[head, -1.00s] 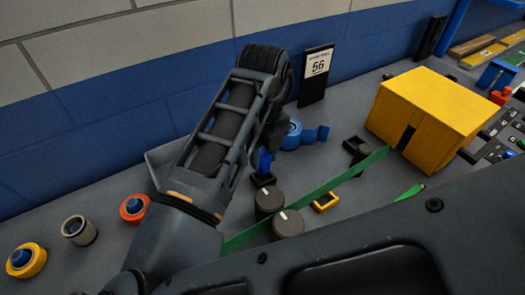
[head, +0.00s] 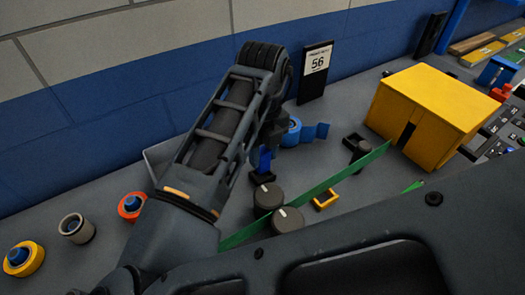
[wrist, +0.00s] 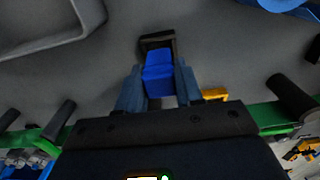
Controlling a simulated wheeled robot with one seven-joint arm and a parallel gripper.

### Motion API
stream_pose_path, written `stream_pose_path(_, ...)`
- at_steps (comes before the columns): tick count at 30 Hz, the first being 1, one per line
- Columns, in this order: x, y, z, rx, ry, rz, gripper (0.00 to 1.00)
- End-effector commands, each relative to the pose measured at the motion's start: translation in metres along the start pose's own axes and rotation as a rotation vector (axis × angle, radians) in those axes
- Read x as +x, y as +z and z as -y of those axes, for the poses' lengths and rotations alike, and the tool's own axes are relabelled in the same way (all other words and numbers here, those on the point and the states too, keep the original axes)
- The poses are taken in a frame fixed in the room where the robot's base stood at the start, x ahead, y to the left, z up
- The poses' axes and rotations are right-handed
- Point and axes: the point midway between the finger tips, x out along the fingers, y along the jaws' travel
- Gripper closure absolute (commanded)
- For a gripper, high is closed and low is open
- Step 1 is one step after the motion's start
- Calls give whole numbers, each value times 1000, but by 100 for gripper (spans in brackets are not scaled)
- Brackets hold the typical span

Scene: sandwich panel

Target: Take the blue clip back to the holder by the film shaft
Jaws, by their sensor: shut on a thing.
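The blue clip (head: 265,159) stands upright just above a small black square holder (head: 262,179), beside the dark round knobs on the green strip. In the wrist view the blue clip (wrist: 158,76) sits between the two fingers of my gripper (wrist: 159,90), which is shut on it. The black holder (wrist: 157,41) shows there directly beyond the clip, and the clip overlaps its near edge. I cannot tell whether the clip is inside the holder or only above it. In the head view my arm hides most of my gripper.
A green strip (head: 325,186) runs past two dark round knobs (head: 287,220). A yellow holder (head: 325,200) and another black holder (head: 353,142) lie near it. A blue tape roll (head: 291,131) is behind the clip. A big yellow box (head: 425,110) stands right. Several rolls lie left.

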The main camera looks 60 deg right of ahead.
Motion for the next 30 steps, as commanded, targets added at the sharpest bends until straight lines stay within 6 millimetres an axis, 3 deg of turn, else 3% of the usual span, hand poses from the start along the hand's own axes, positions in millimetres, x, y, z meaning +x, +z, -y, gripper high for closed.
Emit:
stream_pose_path(16,16,0,0,0,1,0,95)
stream_pose_path(30,19,0,0,0,0,0,95)
